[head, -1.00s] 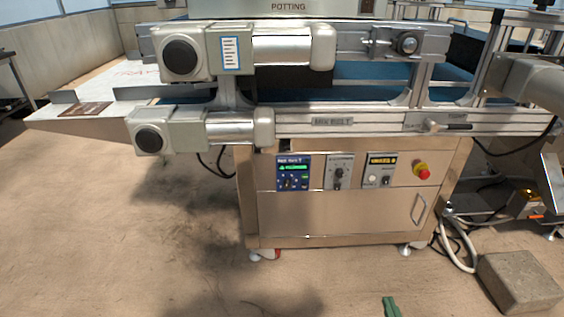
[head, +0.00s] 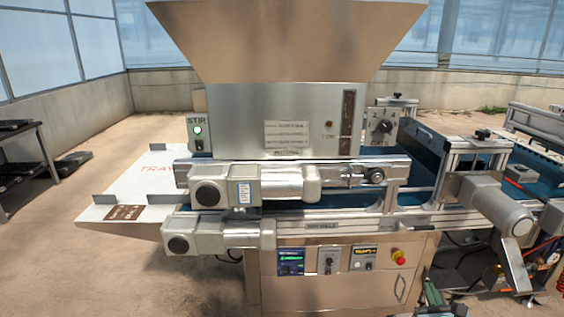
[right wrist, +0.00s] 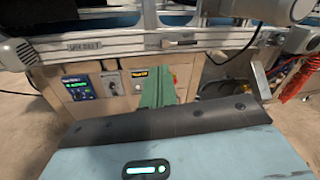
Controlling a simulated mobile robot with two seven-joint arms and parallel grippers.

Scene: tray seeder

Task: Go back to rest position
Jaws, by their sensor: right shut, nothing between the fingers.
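My right gripper (head: 432,294) shows at the bottom edge of the head view, in front of the seeder's cabinet. In the right wrist view its green fingers (right wrist: 157,88) are together with nothing between them, pointing toward the cabinet front. My left gripper is not in view. The tray seeder (head: 270,115) stands ahead, with its metal hopper on top.
The control panel (head: 328,261) and red stop button (head: 398,256) are on the cabinet front. A motor (head: 497,212) juts out at the right. A dark rack (head: 25,160) stands far left. Bare floor lies at the left.

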